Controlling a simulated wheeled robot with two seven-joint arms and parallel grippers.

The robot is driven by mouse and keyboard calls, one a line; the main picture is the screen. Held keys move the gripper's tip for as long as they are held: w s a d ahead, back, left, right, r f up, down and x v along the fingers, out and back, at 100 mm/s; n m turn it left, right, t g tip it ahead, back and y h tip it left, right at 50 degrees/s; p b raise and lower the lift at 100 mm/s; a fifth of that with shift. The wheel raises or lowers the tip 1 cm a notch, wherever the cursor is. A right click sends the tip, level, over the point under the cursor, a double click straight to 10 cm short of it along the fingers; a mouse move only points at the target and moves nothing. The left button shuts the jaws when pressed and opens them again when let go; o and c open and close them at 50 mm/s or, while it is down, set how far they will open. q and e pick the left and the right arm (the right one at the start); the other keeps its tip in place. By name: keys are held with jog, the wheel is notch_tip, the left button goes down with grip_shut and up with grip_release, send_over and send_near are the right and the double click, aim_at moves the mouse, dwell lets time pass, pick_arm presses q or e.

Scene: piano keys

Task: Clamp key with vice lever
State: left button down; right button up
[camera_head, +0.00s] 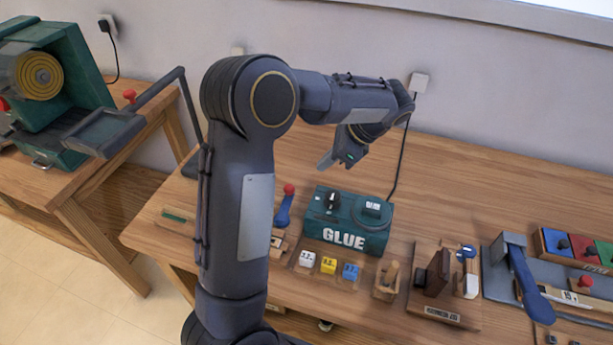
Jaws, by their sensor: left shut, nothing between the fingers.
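My left gripper (326,163) is shut and empty. It hangs above and behind the green glue box, apart from everything on the bench. A dark blue lever with a red ball knob (284,207) stands left of the glue box, partly hidden by my arm. A larger blue lever (527,277) rises from a grey plate on the right. I cannot tell which of these is the vice lever. A pale, key-like piece (467,275) with a blue top stands beside a brown block (434,272) on a labelled wooden base. My right gripper is not in view.
The green glue box (344,222) stands mid-bench, with small white, yellow and blue blocks (328,265) in front. Coloured bins (577,247) sit far right. A green machine (60,85) stands on the left table. The back of the wooden bench (480,185) is clear.

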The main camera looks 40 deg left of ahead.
aim_at(294, 189)
pick_arm(q)
jog(key=x, duration=1)
jog(key=shift+a, duration=0.1)
dwell(0.3)
jog(key=shift+a+n, duration=0.3)
